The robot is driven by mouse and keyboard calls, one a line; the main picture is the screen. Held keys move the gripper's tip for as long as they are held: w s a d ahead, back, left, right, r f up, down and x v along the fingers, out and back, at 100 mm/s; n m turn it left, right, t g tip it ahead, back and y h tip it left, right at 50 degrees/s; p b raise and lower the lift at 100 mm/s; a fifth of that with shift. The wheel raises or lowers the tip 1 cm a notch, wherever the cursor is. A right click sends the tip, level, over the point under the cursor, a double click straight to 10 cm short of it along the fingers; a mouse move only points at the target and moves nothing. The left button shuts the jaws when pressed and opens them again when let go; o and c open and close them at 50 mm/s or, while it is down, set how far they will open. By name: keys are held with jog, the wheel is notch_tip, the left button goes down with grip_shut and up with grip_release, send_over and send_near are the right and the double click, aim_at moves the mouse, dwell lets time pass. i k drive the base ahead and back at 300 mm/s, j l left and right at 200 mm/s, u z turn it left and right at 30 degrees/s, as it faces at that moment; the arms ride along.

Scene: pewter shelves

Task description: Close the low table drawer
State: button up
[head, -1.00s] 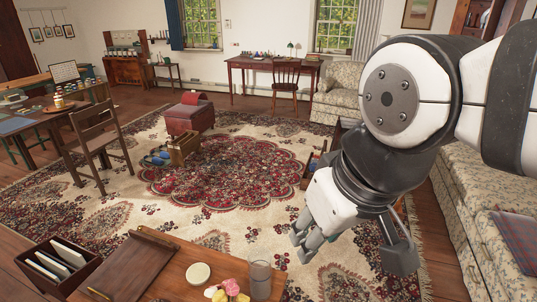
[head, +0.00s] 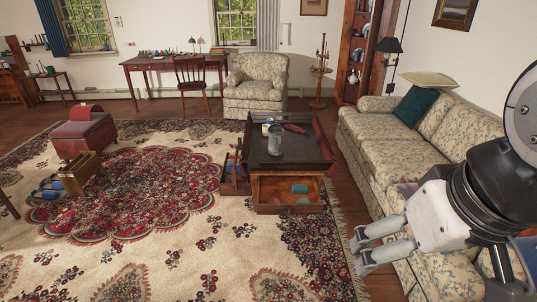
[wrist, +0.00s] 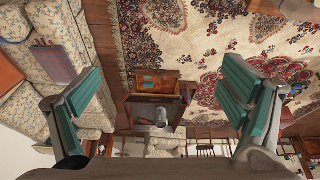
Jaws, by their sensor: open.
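The low table (head: 262,166) is dark wood with a raised rim and stands on the rug in the middle of the head view. Its drawer (head: 288,208) is pulled out toward me, and its inside shows with a teal item (head: 300,188) in it. In the wrist view the open drawer (wrist: 154,97) appears near the middle, small and far off. My gripper (head: 360,254) is open and empty at the lower right of the head view, well apart from the drawer. Its two teal-padded fingers are spread wide in the wrist view (wrist: 162,90).
A floral sofa (head: 385,155) runs along the right, close to my arm. A wooden tote (head: 85,175) and a red ottoman (head: 83,137) stand at the left. An armchair (head: 256,88) is behind the table. The rug (head: 190,255) in front is clear.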

aim_at(280, 187)
jog(key=i+j, duration=0.1)
jog(key=i, duration=0.65)
jog(key=i+j+z, duration=0.15)
jog(key=i, duration=0.65)
